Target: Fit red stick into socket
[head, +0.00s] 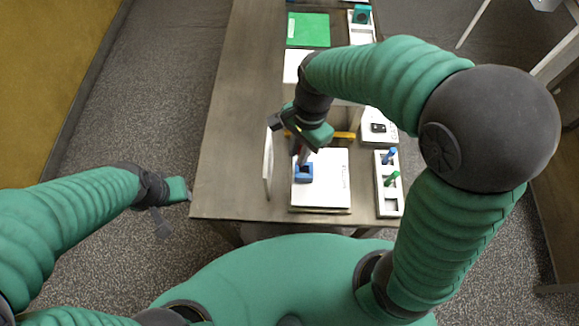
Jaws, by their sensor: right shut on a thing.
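My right gripper (303,139) is shut on the red stick (302,156), a short dark red piece of which shows below the fingers. The stick points down at the blue socket (304,174), which sits on a white box (328,188) near the table's front edge. The stick's lower end is at the socket in the picture; I cannot tell whether it is inside or just above it. My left gripper (171,209) is open and empty, off the table's left side above the floor.
A white rack (390,207) right of the box holds a blue stick (389,156) and a green stick (392,178). A thin white panel (268,163) stands left of the box. A yellow bar (344,135) lies behind. The table's left part (227,150) is clear.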

